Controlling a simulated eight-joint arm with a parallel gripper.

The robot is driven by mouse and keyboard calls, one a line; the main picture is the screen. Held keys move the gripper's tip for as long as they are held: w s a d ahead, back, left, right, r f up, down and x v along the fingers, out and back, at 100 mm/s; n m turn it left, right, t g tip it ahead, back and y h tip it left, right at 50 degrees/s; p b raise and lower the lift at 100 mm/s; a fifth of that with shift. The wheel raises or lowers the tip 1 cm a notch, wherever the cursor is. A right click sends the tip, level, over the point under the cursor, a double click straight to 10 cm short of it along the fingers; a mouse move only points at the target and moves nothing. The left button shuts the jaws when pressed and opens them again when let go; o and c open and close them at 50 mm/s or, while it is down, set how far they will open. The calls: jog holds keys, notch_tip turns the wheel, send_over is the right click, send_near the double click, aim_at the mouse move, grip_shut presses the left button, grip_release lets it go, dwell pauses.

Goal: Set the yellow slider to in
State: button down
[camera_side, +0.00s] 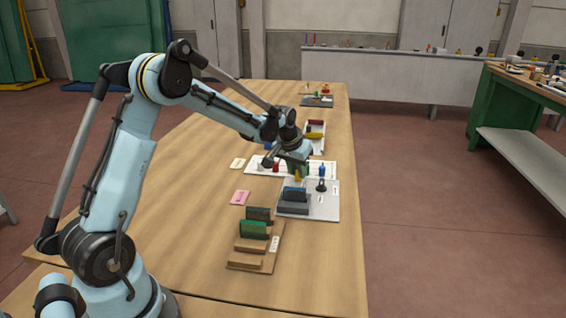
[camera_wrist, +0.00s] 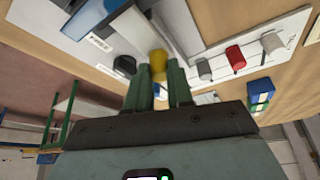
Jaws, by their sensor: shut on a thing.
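The yellow slider (camera_wrist: 158,62) shows as a rounded yellow knob at the tips of my gripper (camera_wrist: 159,75) in the wrist view. The green fingers stand on either side of it and are shut on it. In the side view my gripper (camera_side: 298,172) points down over the white panel, and the yellow slider (camera_side: 298,177) shows just below the fingers, beside a blue-grey block (camera_side: 294,194). The block also shows in the wrist view (camera_wrist: 95,18). The slider's lower part and its track are hidden, so I cannot tell its setting.
A black lever (camera_side: 321,186) stands right of the slider. A wooden rack (camera_side: 262,245) with green plates is in front. A pink pad (camera_side: 240,198) lies left.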

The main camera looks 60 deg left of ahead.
jog(key=shift+s+d, duration=0.15)
jog(key=shift+d, duration=0.05)
jog(key=c, duration=1)
grip_release()
jog(key=v, duration=1.2)
jog(key=s+d+f+m+t+h, duration=0.1)
jog(key=s+d+f+m+t, duration=0.1)
jog(key=s+d, duration=1.4)
jog(key=m+t, duration=0.1)
jog(key=m, duration=0.1)
jog(key=shift+d+m+h, duration=0.3)
jog(key=shift+d+h, duration=0.1)
